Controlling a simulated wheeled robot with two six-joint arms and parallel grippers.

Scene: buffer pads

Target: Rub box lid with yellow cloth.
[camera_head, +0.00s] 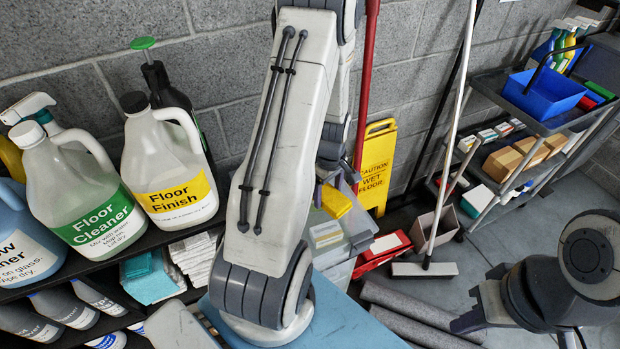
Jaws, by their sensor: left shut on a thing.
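A yellow cloth (335,202) shows just right of my large grey arm link, over a clear plastic box (328,236). My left gripper (343,182) is mostly hidden behind that link. Its visible part is at the cloth, and it is shut on the cloth. The cloth looks to be at the top of the box; whether it touches the lid cannot be told. The left side of the box is hidden by my arm. My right gripper (480,305) is low at the right, away from the box and cloth; its opening is unclear.
Floor Cleaner (88,200) and Floor Finish (168,170) jugs stand on the left shelf. A blue surface (355,325) lies in front. A yellow wet-floor sign (377,165), a broom (425,269) and a cart with a blue bin (543,95) stand behind and right.

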